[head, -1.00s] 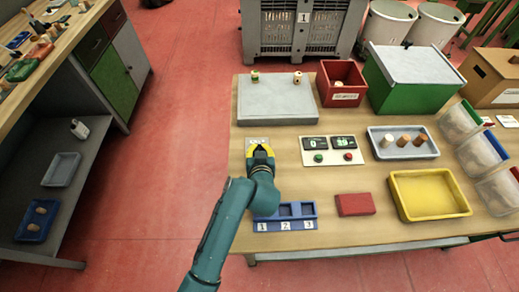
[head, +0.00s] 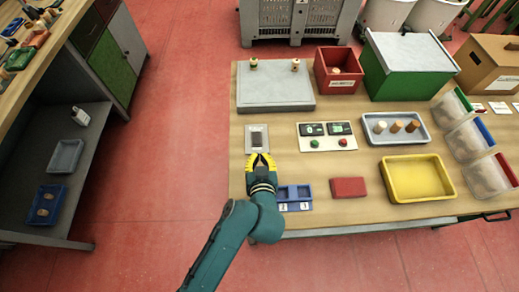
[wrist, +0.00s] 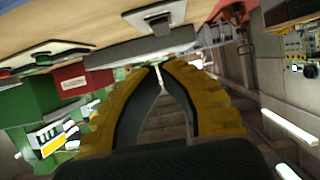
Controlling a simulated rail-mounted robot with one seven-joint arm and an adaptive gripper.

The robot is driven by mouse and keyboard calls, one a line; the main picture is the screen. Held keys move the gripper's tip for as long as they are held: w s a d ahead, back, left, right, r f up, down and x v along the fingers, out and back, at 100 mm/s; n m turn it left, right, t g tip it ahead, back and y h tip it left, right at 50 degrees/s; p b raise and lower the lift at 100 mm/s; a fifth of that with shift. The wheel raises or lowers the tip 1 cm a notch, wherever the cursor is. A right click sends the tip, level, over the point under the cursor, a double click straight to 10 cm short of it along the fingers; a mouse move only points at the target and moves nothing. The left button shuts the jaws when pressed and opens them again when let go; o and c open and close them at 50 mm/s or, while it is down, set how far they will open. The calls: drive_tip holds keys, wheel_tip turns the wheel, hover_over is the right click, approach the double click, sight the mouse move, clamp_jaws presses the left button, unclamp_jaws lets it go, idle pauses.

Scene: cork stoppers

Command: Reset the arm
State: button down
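My gripper (head: 262,158), with yellow fingers, is over the front left part of the table, just in front of a small grey plate with a dark rectangle (head: 257,138). My teal arm reaches up from the bottom of the head view. The blue numbered slot block (head: 297,206) is just right of my gripper, with its left part hidden behind my arm. I cannot tell how high the gripper is above the table.
A grey slab (head: 274,96) bears two stoppers. A blue-grey tray (head: 424,136) holds three stoppers. A display panel (head: 327,135), red block (head: 348,187), yellow tray (head: 418,198), red bin (head: 338,88) and green box (head: 410,66) stand around. Open floor (head: 165,180) lies to the left.

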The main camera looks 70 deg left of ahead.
idle(0.5)
drive_tip(key=shift+w+d, duration=0.25)
drive_tip(key=shift+w, duration=0.05)
drive_tip(key=w+d+r+m+t+h, duration=0.1)
drive_tip(key=w+d+r+m+t, duration=0.2)
drive_tip(key=w+d+r+t, duration=0.75)
drive_tip(key=w+d+r+m+t+h, duration=0.1)
drive_tip(key=w+d+r+h, duration=0.15)
drive_tip(key=d+r, duration=0.65)
drive_tip(key=w+d+r+m+t+h, duration=0.2)
drive_tip(key=w+d+r, duration=0.3)
drive_tip(key=r, duration=0.6)
drive_tip(key=s+d+r+m+t+h, duration=0.4)
drive_tip(key=s+d+r+m+h, duration=0.45)
drive_tip(key=d+r, duration=0.5)
wheel_tip(320, 180, up, 28)
drive_tip(key=y+p, duration=0.1)
drive_tip(key=p, duration=2.8)
drive_tip(key=shift+a, duration=0.25)
drive_tip(key=shift+s+r, duration=0.1)
